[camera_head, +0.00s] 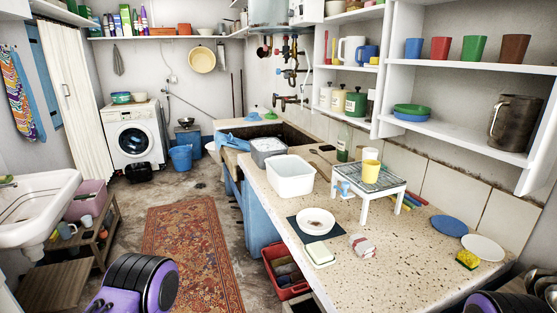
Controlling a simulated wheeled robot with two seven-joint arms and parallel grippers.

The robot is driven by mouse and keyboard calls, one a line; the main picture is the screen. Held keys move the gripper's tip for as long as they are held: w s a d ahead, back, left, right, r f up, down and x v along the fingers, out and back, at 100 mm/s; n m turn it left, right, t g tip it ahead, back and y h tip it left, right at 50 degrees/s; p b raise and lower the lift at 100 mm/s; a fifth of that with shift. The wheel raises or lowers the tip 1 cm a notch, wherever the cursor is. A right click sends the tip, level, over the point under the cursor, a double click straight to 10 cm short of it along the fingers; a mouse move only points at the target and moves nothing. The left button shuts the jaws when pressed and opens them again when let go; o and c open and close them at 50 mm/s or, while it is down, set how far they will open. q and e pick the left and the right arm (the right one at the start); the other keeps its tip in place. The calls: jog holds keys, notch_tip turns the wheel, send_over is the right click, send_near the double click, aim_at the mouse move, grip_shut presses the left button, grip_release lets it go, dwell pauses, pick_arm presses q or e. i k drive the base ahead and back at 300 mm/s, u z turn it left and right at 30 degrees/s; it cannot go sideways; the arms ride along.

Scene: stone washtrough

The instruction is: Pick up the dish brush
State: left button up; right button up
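I cannot pick out the dish brush with certainty. A thin brown stick-like item (321,157) lies on the stone counter (385,265) behind the white basin and is too small to identify; it may be the brush. Purple and black parts of my arms show at the bottom left and bottom right edges. No gripper fingers can be made out, and neither gripper is seen near the counter items.

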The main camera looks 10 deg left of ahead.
aim_at(313, 165)
jog(key=u, duration=1.25)
jog(key=i, duration=4.15)
jog(key=z, duration=3.6)
